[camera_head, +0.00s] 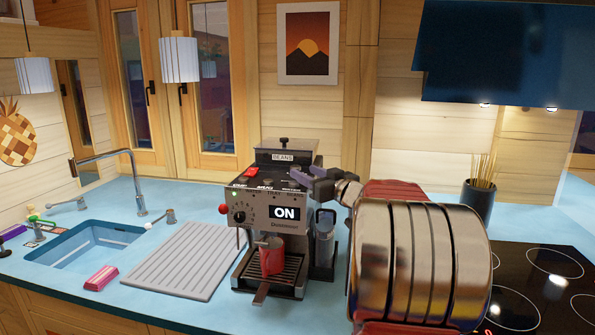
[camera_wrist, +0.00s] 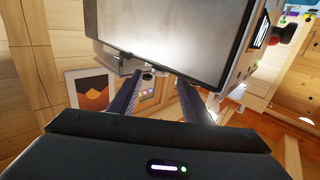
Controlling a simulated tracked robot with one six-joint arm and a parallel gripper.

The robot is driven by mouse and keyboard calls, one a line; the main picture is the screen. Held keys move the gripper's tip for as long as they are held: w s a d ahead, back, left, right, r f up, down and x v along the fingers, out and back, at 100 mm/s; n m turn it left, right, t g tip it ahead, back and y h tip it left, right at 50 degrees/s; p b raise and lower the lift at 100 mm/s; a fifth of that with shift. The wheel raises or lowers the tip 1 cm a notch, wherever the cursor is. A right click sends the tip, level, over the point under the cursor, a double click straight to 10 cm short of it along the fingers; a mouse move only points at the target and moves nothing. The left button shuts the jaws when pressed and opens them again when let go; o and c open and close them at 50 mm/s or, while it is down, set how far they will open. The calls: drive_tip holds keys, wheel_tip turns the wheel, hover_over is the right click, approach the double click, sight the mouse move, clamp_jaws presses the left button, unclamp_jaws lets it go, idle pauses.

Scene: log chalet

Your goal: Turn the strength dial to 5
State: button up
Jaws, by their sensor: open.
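The coffee machine (camera_head: 270,180) stands on the blue counter, with a lit display (camera_head: 287,213) reading "ON". A small dark dial (camera_head: 239,216) with pale marks around it sits on the front, left of the display; I take it to be the strength dial, but its setting is too small to read. My gripper (camera_head: 318,182) is open and empty at the machine's upper right, apart from the dial. In the wrist view, my gripper's two fingers (camera_wrist: 160,76) are spread below the machine's metal side (camera_wrist: 160,35). The dial cannot be made out there.
A red cup (camera_head: 271,256) stands on the drip tray (camera_head: 287,275). A red knob (camera_head: 223,209) juts from the machine's left. Left are a ribbed mat (camera_head: 182,268) and sink (camera_head: 85,243); right are a dark pot (camera_head: 478,201) and hob (camera_head: 540,290).

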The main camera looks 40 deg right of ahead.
sight(298, 169)
drive_tip(key=shift+w+d, duration=0.15)
drive_tip(key=shift+w, duration=1.05)
drive_tip(key=shift+w+d, duration=0.15)
drive_tip(key=shift+w, duration=1)
drive_tip(key=shift+c, duration=0.5)
drive_tip(key=c, duration=0.9)
drive_tip(key=shift+a, duration=0.2)
drive_tip(key=shift+c, duration=0.2)
drive_tip(key=shift+d, duration=0.1)
